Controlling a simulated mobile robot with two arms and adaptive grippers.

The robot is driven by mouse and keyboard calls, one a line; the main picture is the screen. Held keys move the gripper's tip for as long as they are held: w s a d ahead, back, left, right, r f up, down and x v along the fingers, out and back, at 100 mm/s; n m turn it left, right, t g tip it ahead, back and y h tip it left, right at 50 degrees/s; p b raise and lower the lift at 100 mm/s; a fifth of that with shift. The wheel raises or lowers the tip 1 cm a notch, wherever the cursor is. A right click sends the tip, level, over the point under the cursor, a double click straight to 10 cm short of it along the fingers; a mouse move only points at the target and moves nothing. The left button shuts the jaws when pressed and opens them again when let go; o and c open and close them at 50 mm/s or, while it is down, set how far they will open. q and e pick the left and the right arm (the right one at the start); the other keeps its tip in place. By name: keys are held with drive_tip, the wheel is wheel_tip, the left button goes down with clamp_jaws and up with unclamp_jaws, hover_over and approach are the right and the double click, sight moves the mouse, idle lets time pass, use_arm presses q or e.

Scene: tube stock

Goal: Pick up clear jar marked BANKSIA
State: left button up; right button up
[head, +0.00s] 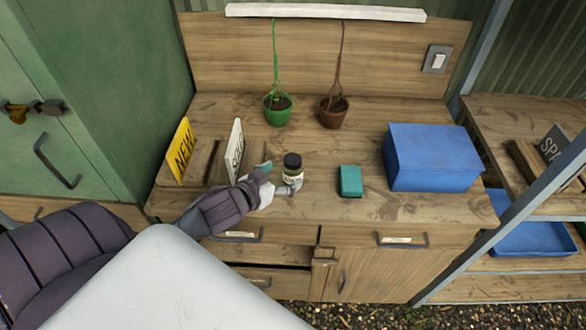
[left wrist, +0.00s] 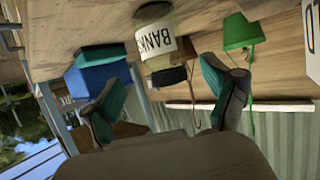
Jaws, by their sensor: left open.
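The clear jar (head: 292,175) with a black lid and a white label stands upright on the wooden bench top. In the left wrist view, which is turned over, the jar (left wrist: 160,38) shows label letters reading "BANKS", with the rest out of sight. My left gripper (head: 279,180) is open and comes in from the left, low beside the jar. In the left wrist view its fingers (left wrist: 166,80) are spread to either side of the jar's line, with the jar just ahead of or between the tips. I cannot tell whether they touch. My right gripper is not in view.
A teal box (head: 350,181) and a larger blue box (head: 431,157) stand right of the jar. Green (head: 278,110) and brown (head: 333,112) hanging pots are behind. A yellow sign (head: 180,152) and a white sign (head: 235,150) stand left. Bare bench lies between jar and teal box.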

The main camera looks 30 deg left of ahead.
sight(286, 170)
use_arm(q)
drive_tip(key=x, duration=0.1)
drive_tip(key=p+x, duration=0.1)
drive_tip(key=x, duration=0.3)
drive_tip(key=shift+w+a, duration=0.3)
drive_tip(key=shift+w+f, duration=0.2)
drive_tip(key=shift+w, duration=0.05)
drive_tip(key=shift+s, duration=0.1)
drive_tip(key=shift+c, duration=0.5)
drive_tip(key=c, duration=1.1)
drive_tip(key=shift+c, duration=1.1)
drive_tip(key=shift+r, duration=0.1)
